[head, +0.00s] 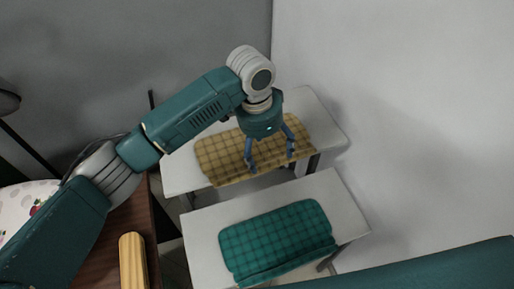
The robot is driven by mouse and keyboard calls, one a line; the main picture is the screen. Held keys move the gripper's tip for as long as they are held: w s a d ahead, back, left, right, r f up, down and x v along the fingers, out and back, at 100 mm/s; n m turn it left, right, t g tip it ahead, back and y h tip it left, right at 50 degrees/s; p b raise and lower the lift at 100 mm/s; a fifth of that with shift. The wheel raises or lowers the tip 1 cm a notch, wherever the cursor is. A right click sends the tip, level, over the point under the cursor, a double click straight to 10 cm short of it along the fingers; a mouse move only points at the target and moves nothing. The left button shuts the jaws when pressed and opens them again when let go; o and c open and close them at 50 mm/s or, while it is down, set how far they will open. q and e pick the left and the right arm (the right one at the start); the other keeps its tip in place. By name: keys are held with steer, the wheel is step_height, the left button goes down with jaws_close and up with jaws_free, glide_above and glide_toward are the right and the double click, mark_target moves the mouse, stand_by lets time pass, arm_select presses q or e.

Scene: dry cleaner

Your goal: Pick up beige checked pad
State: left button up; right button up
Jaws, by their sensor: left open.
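The beige checked pad (221,160) lies on the farther white table, with its near edge along the table's front side. My left gripper (271,163) is open above the pad, its two fingers pointing down and spread apart. The fingers and the wrist cover part of the pad. I see nothing between the fingers, and I cannot tell whether the tips touch the pad. My right gripper is not in view.
A teal checked pad (277,238) lies on the nearer white table (200,236). A brown surface at the lower left holds a yellow ribbed object (132,262) and a white patterned cloth (22,204). Walls stand behind and to the right.

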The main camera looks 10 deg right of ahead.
mark_target(266, 164)
arm_select(q)
steer(key=f+p, duration=0.1)
steer(key=f, duration=0.1)
steer(key=f+p, duration=0.1)
steer(key=f, duration=0.2)
steer(key=shift+w+a, duration=0.1)
steer(key=shift+a, duration=0.1)
steer(key=shift+d+f, duration=0.15)
steer(key=shift+f, duration=0.3)
